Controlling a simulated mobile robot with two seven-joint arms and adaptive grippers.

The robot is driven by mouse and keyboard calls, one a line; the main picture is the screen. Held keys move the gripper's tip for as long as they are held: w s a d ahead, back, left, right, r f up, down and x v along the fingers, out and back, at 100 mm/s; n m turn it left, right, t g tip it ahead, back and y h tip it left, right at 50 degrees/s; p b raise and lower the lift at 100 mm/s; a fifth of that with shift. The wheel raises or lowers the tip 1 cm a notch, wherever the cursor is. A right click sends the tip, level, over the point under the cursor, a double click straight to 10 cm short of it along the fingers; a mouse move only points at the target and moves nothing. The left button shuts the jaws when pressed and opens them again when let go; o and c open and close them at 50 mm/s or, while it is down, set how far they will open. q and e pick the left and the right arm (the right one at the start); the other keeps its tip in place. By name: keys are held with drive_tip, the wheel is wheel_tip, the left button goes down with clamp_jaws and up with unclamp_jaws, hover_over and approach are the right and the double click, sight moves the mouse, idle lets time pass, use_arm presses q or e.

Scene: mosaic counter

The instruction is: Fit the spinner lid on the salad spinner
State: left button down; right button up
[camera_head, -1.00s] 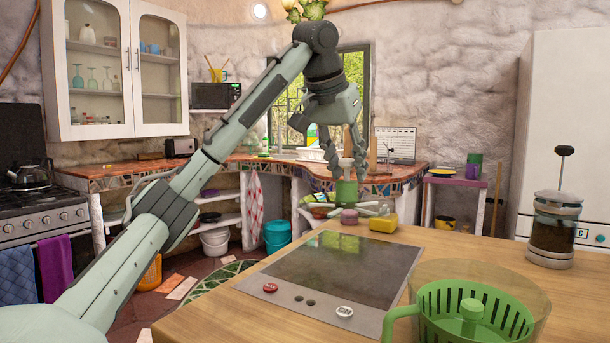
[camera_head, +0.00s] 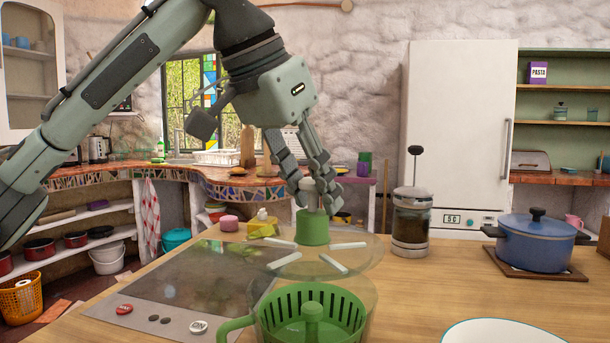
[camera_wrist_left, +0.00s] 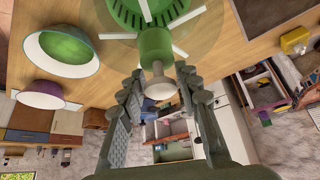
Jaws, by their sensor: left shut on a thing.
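The spinner lid is a clear disc with white spokes, a green hub (camera_head: 313,228) and a pale knob. My left gripper (camera_head: 316,194) is shut on the knob and holds the lid roughly level. The salad spinner, a clear bowl with a green slotted basket (camera_head: 292,309) and a green side handle, stands at the counter's front. In the head view the lid appears just above and behind the spinner, not seated on it. The wrist view shows the hub (camera_wrist_left: 155,46) between the camera and part of the basket (camera_wrist_left: 125,14). My right gripper is not in view.
A dark hob panel (camera_head: 180,285) lies left of the spinner. A French press (camera_head: 411,225) stands behind it to the right, and a blue pot (camera_head: 537,243) farther right. A white bowl (camera_head: 500,333) is at the front right. A yellow block (camera_head: 262,229) and a pink item (camera_head: 229,223) sit behind.

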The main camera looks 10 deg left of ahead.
sight(311, 234)
use_arm(q)
drive_tip(key=shift+f, duration=2.25)
drive_tip(key=shift+f, duration=0.75)
drive_tip(key=c, duration=1)
unclamp_jaws()
drive_tip(key=shift+r, duration=0.1)
drive_tip(key=v, duration=1.2)
